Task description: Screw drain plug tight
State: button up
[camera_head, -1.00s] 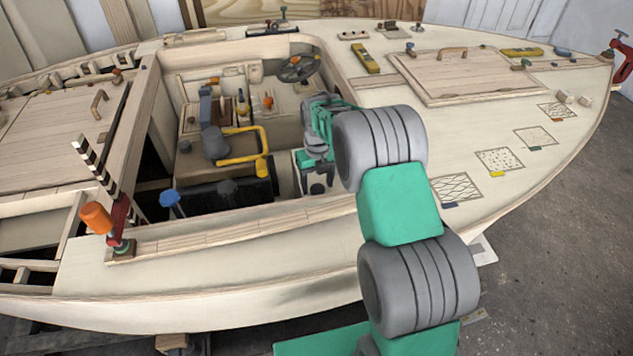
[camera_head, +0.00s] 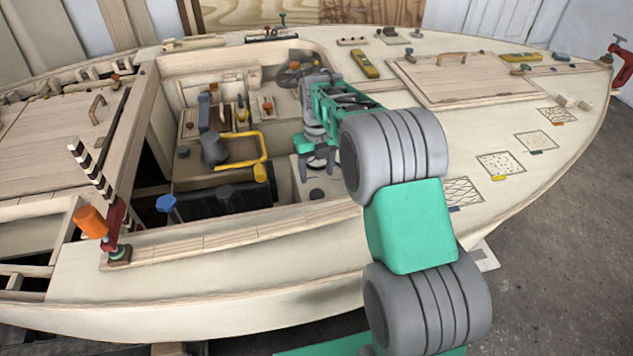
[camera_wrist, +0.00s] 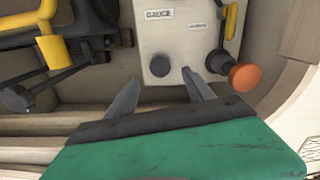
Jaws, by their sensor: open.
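A pale box (camera_head: 310,179) stands in the cockpit, with a dark round knob (camera_head: 316,193) on its top. The knob may be the drain plug; I cannot tell for sure. In the wrist view, the knob (camera_wrist: 160,66) sits on the pale panel (camera_wrist: 160,30), beyond and between my fingertips. My gripper (camera_head: 316,168) is above the box, with its fingers apart and nothing held. In the wrist view, my gripper (camera_wrist: 160,80) shows both fingers clear of the knob. Whether the knob is fully seated cannot be seen.
An orange knob on a dark stem (camera_wrist: 245,76) lies close right of my fingers. A yellow bar (camera_head: 245,142) and a dark grey fixture (camera_head: 214,147) stand left of the box. A steering wheel (camera_head: 298,72) is behind. The cockpit's near side is a wooden coaming (camera_head: 230,237).

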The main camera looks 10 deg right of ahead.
aim_at(317, 194)
jog(key=shift+w+f+n+b, duration=0.25)
jog(key=shift+f+n+b, duration=0.15)
jog(key=shift+f+b, duration=0.35)
jog(key=n, duration=0.2)
jog(key=shift+r+n+p, duration=0.35)
jog(key=shift+n, duration=0.05)
jog(key=n, duration=0.6)
jog(key=shift+r, duration=0.25)
jog(key=n, duration=0.3)
jog(key=shift+s, duration=0.1)
jog(key=n, duration=0.8)
jog(key=shift+r, duration=0.1)
jog(key=n, duration=0.3)
jog(key=shift+s+r+n, duration=0.1)
jog(key=shift+n, duration=0.2)
jog(key=n, duration=1.1)
jog(key=shift+s, duration=0.2)
jog(key=n, duration=0.5)
jog(key=shift+n, duration=0.4)
notch_tip(317, 194, down, 8)
jog(key=shift+r+b, duration=0.1)
jog(key=shift+b, duration=0.2)
